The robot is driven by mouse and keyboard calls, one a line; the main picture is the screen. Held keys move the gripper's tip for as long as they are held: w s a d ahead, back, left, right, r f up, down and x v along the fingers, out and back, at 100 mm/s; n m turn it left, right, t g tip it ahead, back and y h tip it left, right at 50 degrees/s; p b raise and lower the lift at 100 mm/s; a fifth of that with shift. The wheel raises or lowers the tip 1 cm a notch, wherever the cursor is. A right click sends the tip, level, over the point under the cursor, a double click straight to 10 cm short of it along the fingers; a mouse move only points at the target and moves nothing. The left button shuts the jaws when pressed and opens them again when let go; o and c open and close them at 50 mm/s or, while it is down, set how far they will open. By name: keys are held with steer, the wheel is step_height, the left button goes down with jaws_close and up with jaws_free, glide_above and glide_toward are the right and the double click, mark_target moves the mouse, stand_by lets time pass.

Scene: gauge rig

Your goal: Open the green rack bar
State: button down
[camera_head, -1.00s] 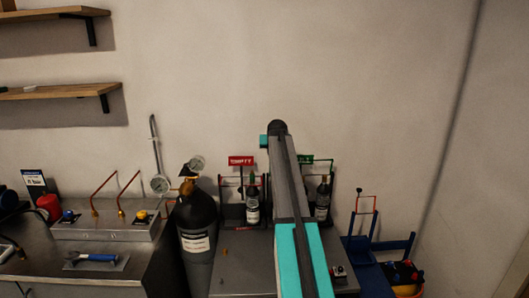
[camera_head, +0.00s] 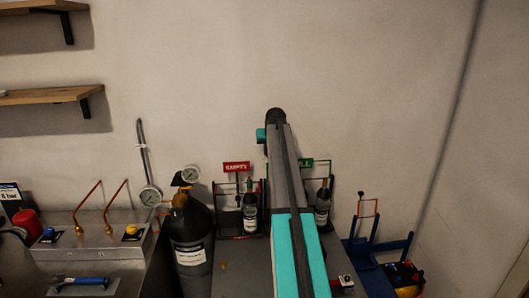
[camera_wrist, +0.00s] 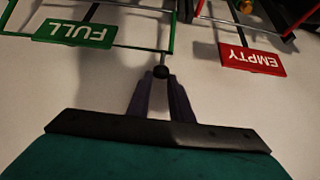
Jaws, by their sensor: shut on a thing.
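The green rack bar (camera_wrist: 140,48) shows in the wrist view as a thin green bar by the green FULL sign (camera_wrist: 75,33), with a dark ball knob (camera_wrist: 161,72) on a short rod. My gripper (camera_wrist: 162,84) is shut at this knob, its two dark fingers close together. The fingers cover part of the grip. In the head view the FULL sign (camera_head: 307,163) shows partly behind my arm, which hides my gripper and much of the bar.
The red EMPTY sign (camera_head: 236,167) marks the rack on the left. Bottles stand in both racks, including one on the right (camera_head: 322,205). A black gas cylinder (camera_head: 188,235) stands left of them. A blue hand truck (camera_head: 380,250) stands at right.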

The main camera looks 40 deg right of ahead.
steer(key=shift+d+r, duration=0.25)
steer(key=shift+d, duration=0.2)
steer(key=c, duration=1.6)
jaws_free()
steer(key=shift+a+f, duration=0.15)
steer(key=shift+a, duration=0.1)
steer(key=b+v, duration=0.4)
steer(key=v, duration=1)
